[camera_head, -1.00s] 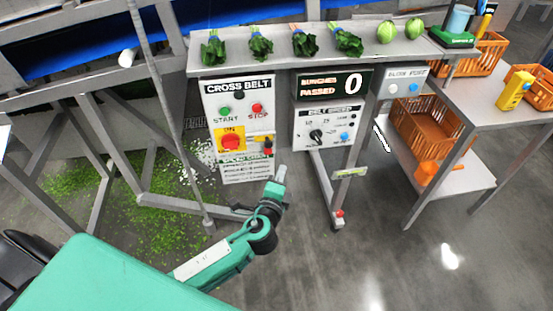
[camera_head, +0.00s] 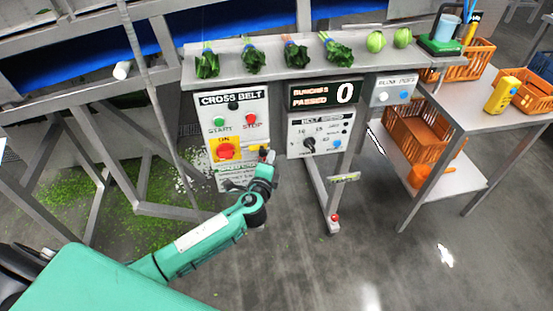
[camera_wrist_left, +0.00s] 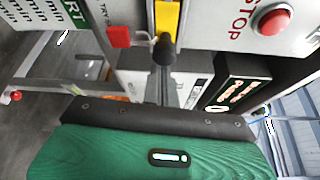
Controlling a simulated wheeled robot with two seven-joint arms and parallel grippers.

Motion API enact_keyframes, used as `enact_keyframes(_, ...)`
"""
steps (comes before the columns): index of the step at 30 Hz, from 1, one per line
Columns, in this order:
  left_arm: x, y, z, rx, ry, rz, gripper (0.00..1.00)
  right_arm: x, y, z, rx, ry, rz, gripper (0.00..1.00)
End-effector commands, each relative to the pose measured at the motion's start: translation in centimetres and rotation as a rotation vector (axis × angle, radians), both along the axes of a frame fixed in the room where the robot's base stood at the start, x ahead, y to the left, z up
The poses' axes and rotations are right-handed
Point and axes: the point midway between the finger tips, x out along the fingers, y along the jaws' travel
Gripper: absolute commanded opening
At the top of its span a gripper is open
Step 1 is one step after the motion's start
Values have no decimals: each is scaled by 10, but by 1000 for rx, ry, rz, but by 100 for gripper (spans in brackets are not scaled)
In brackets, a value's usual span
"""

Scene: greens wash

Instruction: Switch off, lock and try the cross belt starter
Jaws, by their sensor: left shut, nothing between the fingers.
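The cross belt starter (camera_head: 233,125) is a white panel with a green START button (camera_head: 219,122) and a red STOP button (camera_head: 251,118). Its red rotary switch (camera_head: 225,151) sits on a yellow plate with ON above it. My left gripper (camera_head: 268,160) is shut and empty, at the panel's lower right, and its arm covers part of the lower label. In the left wrist view the shut fingers (camera_wrist_left: 170,90) point toward a yellow strip (camera_wrist_left: 167,16) with a black knob-like part (camera_wrist_left: 164,50). A small red item (camera_wrist_left: 118,37) hangs beside it. Contact is unclear. My right gripper is out of view.
A belt speed panel (camera_head: 318,133) and a bunch counter (camera_head: 325,94) stand right of the starter. Greens lie on the shelf (camera_head: 283,73) above. Orange crates (camera_head: 415,135) and a side table (camera_head: 480,105) are further right. Green scraps litter the floor at left.

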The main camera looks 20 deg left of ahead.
Motion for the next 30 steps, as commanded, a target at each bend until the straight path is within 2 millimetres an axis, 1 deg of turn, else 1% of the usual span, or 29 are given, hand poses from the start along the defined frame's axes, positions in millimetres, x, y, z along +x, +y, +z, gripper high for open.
enact_keyframes(12,-2,3,-1,1,1,0,0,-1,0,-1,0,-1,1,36)
enact_keyframes(14,-4,7,-1,1,2,1,0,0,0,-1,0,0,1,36)
enact_keyframes(21,-22,36,-1,1,2,1,0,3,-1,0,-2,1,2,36)
enact_keyframes(26,-24,41,0,1,0,3,0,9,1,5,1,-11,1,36)
enact_keyframes(30,-23,41,0,1,-1,5,0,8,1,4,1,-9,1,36)
